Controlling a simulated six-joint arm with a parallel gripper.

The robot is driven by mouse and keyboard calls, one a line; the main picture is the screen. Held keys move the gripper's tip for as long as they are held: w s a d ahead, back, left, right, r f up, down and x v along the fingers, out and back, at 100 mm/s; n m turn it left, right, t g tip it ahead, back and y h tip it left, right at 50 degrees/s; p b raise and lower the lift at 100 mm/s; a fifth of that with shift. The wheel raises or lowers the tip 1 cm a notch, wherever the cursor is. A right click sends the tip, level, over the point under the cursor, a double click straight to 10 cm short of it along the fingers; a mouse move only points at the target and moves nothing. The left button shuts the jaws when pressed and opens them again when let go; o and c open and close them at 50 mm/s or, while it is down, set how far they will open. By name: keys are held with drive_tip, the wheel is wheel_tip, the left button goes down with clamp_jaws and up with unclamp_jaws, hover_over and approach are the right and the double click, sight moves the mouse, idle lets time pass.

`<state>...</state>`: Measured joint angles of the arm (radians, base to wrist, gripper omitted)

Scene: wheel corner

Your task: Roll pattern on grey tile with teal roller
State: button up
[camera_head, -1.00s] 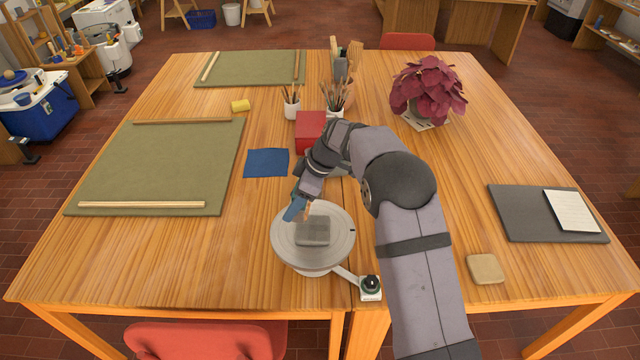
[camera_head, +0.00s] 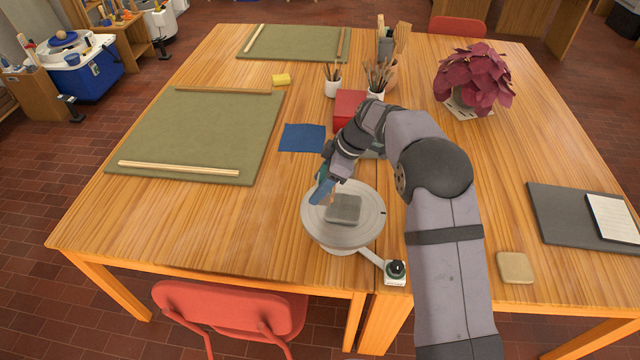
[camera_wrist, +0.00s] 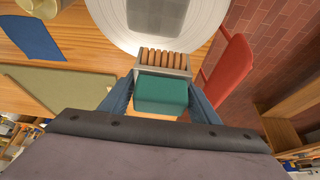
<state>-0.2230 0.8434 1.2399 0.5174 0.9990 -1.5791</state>
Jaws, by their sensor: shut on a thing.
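The grey tile (camera_head: 344,209) lies flat on the round pale wheel (camera_head: 372,225). It also shows at the top of the wrist view (camera_wrist: 158,15). My gripper (camera_head: 322,190) is at the wheel's far left part, beside the tile. In the wrist view my gripper (camera_wrist: 160,97) is shut on the teal handle block of the roller (camera_wrist: 160,94). The roller's ribbed wooden drum (camera_wrist: 163,58) sits in a grey frame and points towards the tile. A strip of wheel shows between drum and tile there, so they look apart. Any pattern on the tile is too small to tell.
A blue cloth (camera_head: 302,138) and a red box (camera_head: 349,107) lie beyond the wheel. Brush pots (camera_head: 332,88) and a potted plant (camera_head: 472,80) stand farther back. A small arm with a dark knob (camera_head: 395,270) sticks out at the wheel's front. A beige block (camera_head: 515,267) lies to the right.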

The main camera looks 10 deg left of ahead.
drive_tip(key=b, duration=0.4)
hover_over(328, 211)
drive_tip(key=a, duration=0.2)
drive_tip(key=shift+w+a+f, duration=0.15)
drive_tip(key=shift+f, duration=2.4)
drive_tip(key=shift+f+b, duration=0.55)
drive_tip(key=shift+f, duration=0.05)
drive_tip(key=shift+f+b, duration=0.15)
drive_tip(key=shift+b, duration=0.35)
drive_tip(key=shift+d, duration=0.2)
drive_tip(key=shift+s+d+b, duration=0.2)
drive_tip(key=shift+d+b, duration=0.25)
drive_tip(key=shift+d, duration=0.5)
drive_tip(key=shift+d+b, duration=0.35)
drive_tip(key=shift+d, duration=0.8)
